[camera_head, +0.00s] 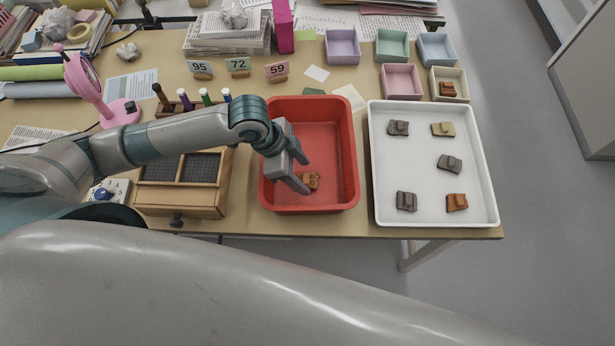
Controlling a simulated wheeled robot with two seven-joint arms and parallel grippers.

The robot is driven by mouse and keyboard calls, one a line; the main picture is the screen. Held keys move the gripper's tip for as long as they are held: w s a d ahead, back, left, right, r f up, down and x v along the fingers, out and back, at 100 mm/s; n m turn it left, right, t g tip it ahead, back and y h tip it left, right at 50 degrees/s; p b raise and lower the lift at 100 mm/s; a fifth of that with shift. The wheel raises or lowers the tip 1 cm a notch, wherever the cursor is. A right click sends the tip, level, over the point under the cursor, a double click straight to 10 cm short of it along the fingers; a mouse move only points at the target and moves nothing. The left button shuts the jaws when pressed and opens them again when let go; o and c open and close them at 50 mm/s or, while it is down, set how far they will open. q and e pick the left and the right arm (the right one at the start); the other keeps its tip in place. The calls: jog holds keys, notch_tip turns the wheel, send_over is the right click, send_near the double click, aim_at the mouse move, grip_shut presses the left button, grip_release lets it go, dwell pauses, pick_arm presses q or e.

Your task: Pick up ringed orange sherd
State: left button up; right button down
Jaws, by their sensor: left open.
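An orange-brown sherd (311,181) lies on the floor of the red bin (337,125), towards its front. Its marks are too small to tell for sure whether it is ringed. My left gripper (304,177) is open over the bin, fingers pointing down beside this sherd and partly covering its left side. I cannot tell whether a finger touches it. Another orange sherd (457,202) lies at the front right of the white tray (433,216). An orange-brown sherd (447,89) also sits in the cream box (463,77). My right gripper is not in view.
The white tray also holds several grey and tan sherds (398,128). Coloured boxes (342,46) stand behind it. A wooden case (182,201) is left of the bin, with a pen rack (196,108) behind it. The bin's walls surround the gripper closely.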

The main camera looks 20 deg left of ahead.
pick_arm(q)
jog(key=shift+x, duration=0.85)
jog(key=c, duration=1.1)
